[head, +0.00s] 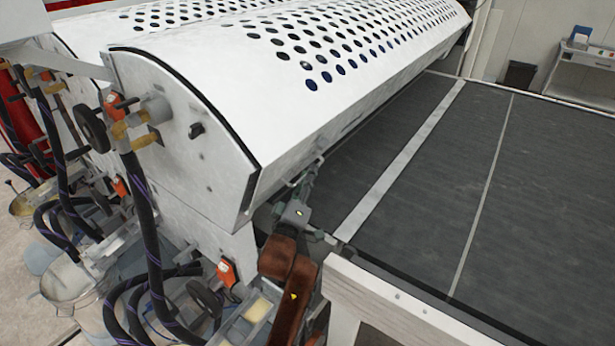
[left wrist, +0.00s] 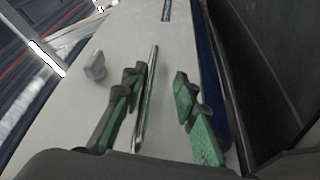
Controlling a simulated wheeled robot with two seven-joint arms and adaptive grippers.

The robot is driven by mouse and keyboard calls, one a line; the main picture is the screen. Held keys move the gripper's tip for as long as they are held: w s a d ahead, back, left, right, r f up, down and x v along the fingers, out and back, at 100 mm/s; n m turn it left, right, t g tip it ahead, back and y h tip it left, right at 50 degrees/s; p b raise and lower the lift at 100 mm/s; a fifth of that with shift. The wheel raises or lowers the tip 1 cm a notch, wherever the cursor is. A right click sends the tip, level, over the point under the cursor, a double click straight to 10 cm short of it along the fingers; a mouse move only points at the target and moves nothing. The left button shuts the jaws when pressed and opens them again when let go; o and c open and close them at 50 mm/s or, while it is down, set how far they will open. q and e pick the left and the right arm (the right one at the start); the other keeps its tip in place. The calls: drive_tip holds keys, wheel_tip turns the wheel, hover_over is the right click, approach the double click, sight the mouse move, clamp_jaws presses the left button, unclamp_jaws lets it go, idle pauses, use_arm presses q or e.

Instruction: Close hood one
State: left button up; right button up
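A large white curved hood (head: 215,75) with rows of round holes runs across the upper part of the head view. Its lower right edge hangs above the dark conveyor belt (head: 440,180). My left gripper (head: 306,182) is at that edge, near the hood's close end. In the left wrist view, its two green fingers (left wrist: 158,110) are spread apart. A thin metal handle bar (left wrist: 147,95) lies between them, closer to the left finger. The fingers are not closed on the bar. I cannot tell whether either touches it. My right gripper is not in view.
A second perforated hood (head: 95,35) lies behind the first. Hoses, valves and orange switches (head: 226,272) crowd the machine's near side. A white frame rail (head: 400,305) borders the belt in front. The belt surface is clear. A dark bin (head: 519,75) stands by the far wall.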

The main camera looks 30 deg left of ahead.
use_arm(q)
drive_tip(key=shift+s, duration=0.3)
drive_tip(key=v, duration=1.1)
drive_tip(key=shift+s, duration=0.2)
